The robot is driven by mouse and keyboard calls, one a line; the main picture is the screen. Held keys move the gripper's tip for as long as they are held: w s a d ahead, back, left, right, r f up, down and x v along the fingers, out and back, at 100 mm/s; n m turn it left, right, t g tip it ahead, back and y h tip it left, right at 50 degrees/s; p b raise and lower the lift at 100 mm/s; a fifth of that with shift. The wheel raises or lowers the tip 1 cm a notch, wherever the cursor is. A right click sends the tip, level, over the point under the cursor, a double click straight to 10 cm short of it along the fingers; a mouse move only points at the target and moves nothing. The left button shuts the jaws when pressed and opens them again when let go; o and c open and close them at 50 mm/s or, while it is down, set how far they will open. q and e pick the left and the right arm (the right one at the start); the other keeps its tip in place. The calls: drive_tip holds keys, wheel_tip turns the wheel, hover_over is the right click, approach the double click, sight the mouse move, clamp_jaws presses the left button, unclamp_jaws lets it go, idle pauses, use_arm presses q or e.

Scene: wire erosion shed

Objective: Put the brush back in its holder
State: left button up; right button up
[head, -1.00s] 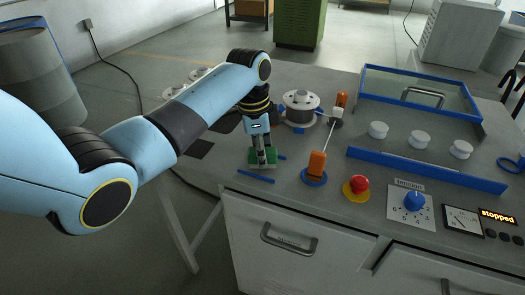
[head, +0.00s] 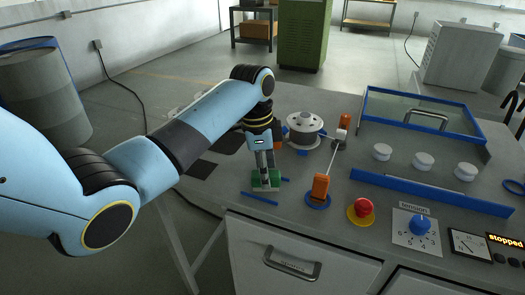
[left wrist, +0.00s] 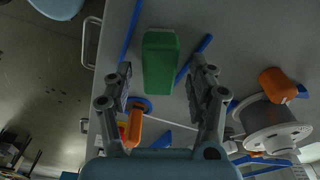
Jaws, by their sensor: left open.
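The likely brush is a green block (head: 272,181) near the front edge of the bench, between two thin blue strips. I cannot tell whether the strips, left (head: 259,198) and right (head: 286,180), form its holder. My left gripper (head: 265,172) points down over the block, its fingers partly hiding it. In the left wrist view, the green block (left wrist: 160,62) shows between the open fingers (left wrist: 161,75), with gaps on both sides. Bristles are not discernible. My right gripper is not in view.
To the right stand a metal spool (head: 304,128), an orange lever (head: 321,186), a red button (head: 364,207) and a blue dial (head: 420,225). A blue-framed clear cover (head: 421,106) lies behind three white knobs. The drawer front (head: 300,256) is below the bench edge.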

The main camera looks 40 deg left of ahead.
use_arm(q)
wheel_tip(320, 180, up, 10)
drive_tip(key=a, duration=0.1)
drive_tip(key=shift+s+r+b, duration=0.15)
drive_tip(key=shift+s+b, duration=0.25)
